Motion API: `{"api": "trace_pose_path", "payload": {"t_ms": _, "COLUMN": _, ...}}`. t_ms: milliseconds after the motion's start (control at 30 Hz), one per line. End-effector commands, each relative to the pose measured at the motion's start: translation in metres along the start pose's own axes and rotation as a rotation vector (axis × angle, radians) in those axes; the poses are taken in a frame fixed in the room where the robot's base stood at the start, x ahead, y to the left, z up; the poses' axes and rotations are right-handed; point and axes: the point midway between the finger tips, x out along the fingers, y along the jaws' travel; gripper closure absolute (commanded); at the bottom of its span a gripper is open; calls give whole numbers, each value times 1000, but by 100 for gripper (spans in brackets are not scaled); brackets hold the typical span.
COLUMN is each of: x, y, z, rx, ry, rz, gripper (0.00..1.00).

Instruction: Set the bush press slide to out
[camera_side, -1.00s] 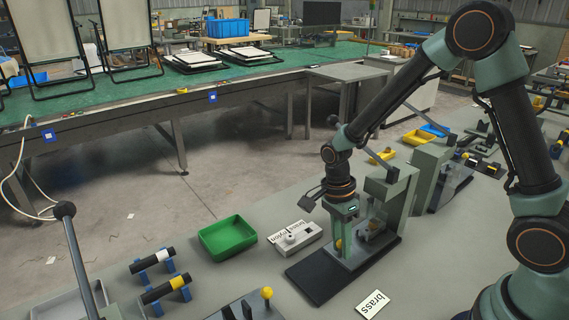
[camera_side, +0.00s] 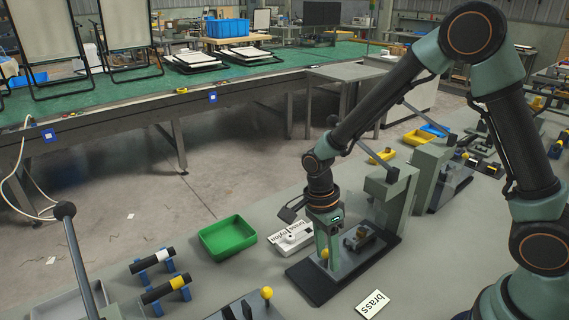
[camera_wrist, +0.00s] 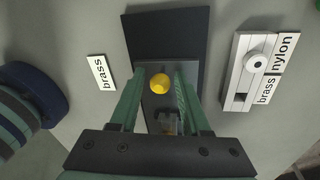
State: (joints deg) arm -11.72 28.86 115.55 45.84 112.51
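The bush press (camera_side: 408,190) is a grey-green column with a lever, standing on a dark base (camera_side: 318,284). Its slide (camera_side: 344,268) is a grey plate carrying a small block (camera_side: 360,238) and a yellow ball knob (camera_side: 324,253). The slide sits forward of the column, over the dark base. My gripper (camera_side: 325,248) points down at the knob end. In the wrist view my gripper (camera_wrist: 159,80) has its fingers apart, one either side of the yellow knob (camera_wrist: 159,83), with a gap showing on both sides. Contact with the knob is unclear.
A white block labelled brass and nylon (camera_side: 293,240) lies beside the press, with a green tray (camera_side: 228,238) farther left. A brass card (camera_side: 374,303) lies in front. A second yellow-knobbed fixture (camera_side: 267,293) stands at the lower edge.

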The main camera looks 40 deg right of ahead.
Motion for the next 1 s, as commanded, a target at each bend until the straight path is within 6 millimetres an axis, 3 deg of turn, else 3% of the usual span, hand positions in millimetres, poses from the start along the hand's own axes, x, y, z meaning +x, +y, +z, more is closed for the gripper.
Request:
{"api": "trace_pose_path", "payload": {"t_ms": 333, "x": -1, "y": 0, "z": 0, "rx": 0, "ry": -1, "rz": -1, "gripper": 42}}
{"api": "trace_pose_path", "payload": {"t_ms": 467, "x": -10, "y": -1, "z": 0, "rx": 0, "ry": -2, "rz": -4, "gripper": 42}}
{"api": "trace_pose_path", "payload": {"t_ms": 1000, "x": -107, "y": -1, "z": 0, "rx": 0, "ry": -2, "rz": -5, "gripper": 42}}
